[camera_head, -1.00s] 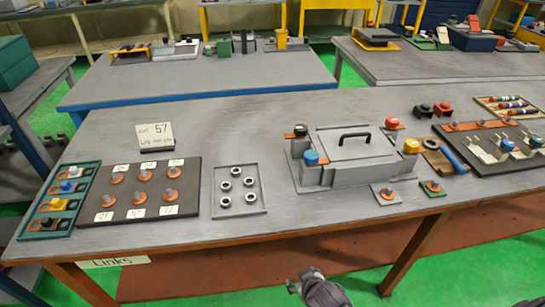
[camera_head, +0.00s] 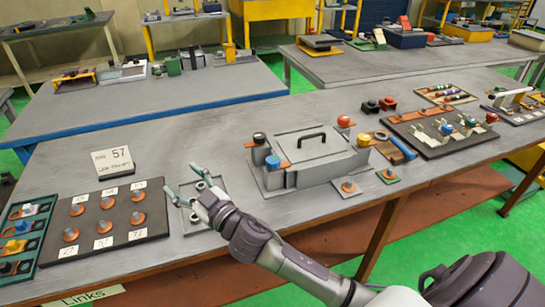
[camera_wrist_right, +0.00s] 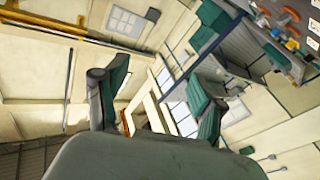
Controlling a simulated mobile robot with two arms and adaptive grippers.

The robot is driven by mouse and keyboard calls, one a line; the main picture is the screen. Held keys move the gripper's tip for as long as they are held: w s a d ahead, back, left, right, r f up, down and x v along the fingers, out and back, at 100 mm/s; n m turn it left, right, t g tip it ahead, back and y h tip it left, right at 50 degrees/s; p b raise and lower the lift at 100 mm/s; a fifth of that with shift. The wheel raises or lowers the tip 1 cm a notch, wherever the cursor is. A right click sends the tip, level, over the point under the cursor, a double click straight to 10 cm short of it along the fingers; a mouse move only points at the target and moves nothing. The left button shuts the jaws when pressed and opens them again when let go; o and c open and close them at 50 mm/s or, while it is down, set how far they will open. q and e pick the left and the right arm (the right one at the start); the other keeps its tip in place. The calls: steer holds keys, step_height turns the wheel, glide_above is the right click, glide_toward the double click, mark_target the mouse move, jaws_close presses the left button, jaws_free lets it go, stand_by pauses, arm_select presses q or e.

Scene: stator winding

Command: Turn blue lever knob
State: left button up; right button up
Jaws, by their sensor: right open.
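A grey box with a black handle (camera_head: 318,137) stands on the table. A blue knob (camera_head: 272,163) sits at its front left corner, with a dark knob on an orange lever (camera_head: 259,138) behind it. Another blue knob (camera_head: 446,129) is on the dark board at the right. My right gripper (camera_head: 183,180) is open and empty, left of the box and over the grey tray of nuts, which it partly hides. The right wrist view shows its two fingers (camera_wrist_right: 160,90) spread with nothing between them. My left gripper is not in view.
A dark board with numbered studs (camera_head: 109,215) and a teal tray of coloured parts (camera_head: 20,240) lie at the left. A sign (camera_head: 113,162) stands behind them. Red (camera_head: 344,121) and yellow (camera_head: 363,139) knobs are on the box's right side. The back of the table is mostly clear.

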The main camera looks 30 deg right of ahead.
steer(key=w+a+r+n+g+y, duration=0.2)
steer(key=a+r+n+g+y, duration=0.2)
steer(key=a+r+n+y, duration=0.4)
steer(key=g+h, duration=1.4)
steer(key=g, duration=0.1)
glide_above(273, 159)
arm_select(q)
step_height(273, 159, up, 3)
steer(key=p, duration=0.3)
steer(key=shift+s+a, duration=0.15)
arm_select(e)
steer(key=shift+n, duration=0.5)
step_height(273, 159, down, 14)
steer(key=shift+r, duration=0.2)
